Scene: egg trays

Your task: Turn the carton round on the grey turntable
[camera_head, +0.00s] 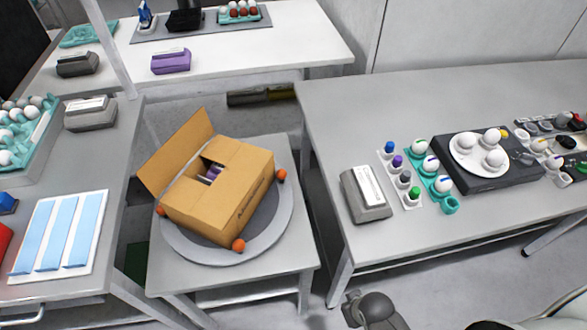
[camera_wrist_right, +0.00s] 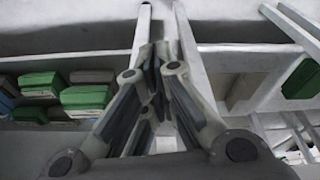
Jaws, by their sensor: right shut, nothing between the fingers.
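The brown cardboard carton (camera_head: 235,195) sits on the round grey turntable (camera_head: 278,228) on a small low table. One flap stands raised at its left, and the top is partly open, with purple and white items showing inside. Orange balls (camera_head: 238,245) sit at the carton's lower corners by the turntable. In the right wrist view my right gripper (camera_wrist_right: 158,58) is shut and empty, with the fingers together. The carton does not show in that view. My left gripper is in neither view.
A grey bench (camera_head: 320,100) on the right carries a grey label device (camera_head: 365,195), egg holders and a dark scale with eggs on a white plate. A left bench holds a blue-striped sheet (camera_head: 100,215) and egg trays. Green boxes (camera_wrist_right: 85,96) show in the wrist view.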

